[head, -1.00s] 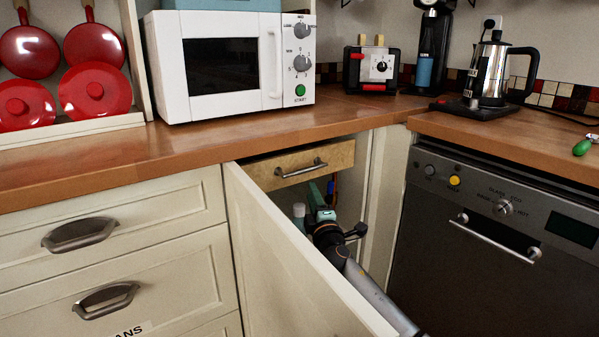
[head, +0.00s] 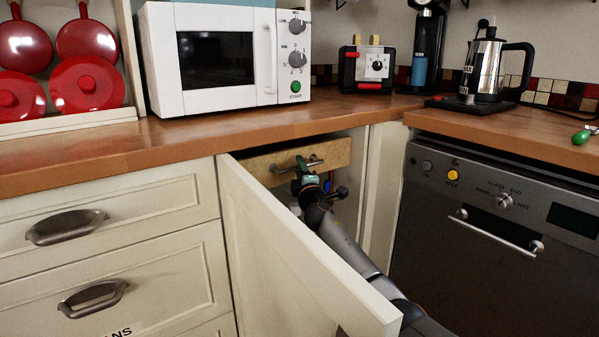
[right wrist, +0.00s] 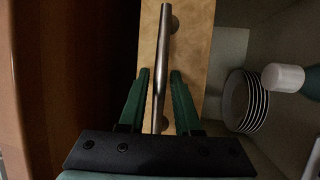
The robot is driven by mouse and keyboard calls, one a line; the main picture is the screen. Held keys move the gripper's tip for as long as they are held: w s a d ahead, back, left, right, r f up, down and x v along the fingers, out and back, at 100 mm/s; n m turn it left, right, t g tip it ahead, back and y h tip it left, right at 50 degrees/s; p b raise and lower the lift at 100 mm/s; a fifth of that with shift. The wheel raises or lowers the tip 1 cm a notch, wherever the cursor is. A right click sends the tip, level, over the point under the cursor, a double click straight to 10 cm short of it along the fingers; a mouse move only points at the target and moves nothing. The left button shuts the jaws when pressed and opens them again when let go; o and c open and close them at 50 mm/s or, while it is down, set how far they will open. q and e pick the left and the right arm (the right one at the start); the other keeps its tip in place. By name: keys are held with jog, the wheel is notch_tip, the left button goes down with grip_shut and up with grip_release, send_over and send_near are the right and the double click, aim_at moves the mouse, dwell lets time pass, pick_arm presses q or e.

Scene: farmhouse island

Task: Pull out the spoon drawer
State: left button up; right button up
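The spoon drawer (head: 340,153) is a pale wooden drawer front under the countertop, inside the open cabinet. It looks closed. Its metal bar handle (head: 315,161) is partly hidden by my right gripper (head: 304,172), which has come in from below. In the right wrist view, the green fingers of my right gripper (right wrist: 160,92) stand open on either side of the handle bar (right wrist: 163,50). Gaps show between the bar and both fingers. The drawer front (right wrist: 190,50) lies behind the bar. My left gripper is not in view.
The open cream cabinet door (head: 290,240) stands close to the left of my right arm. A dishwasher (head: 490,230) is on the right. A stack of plates (right wrist: 245,100) and a white-topped bottle (right wrist: 283,77) stand in the cabinet below the drawer.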

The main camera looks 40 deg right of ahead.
jog(key=shift+w, duration=0.1)
grip_shut()
dwell(0.3)
dwell(1.2)
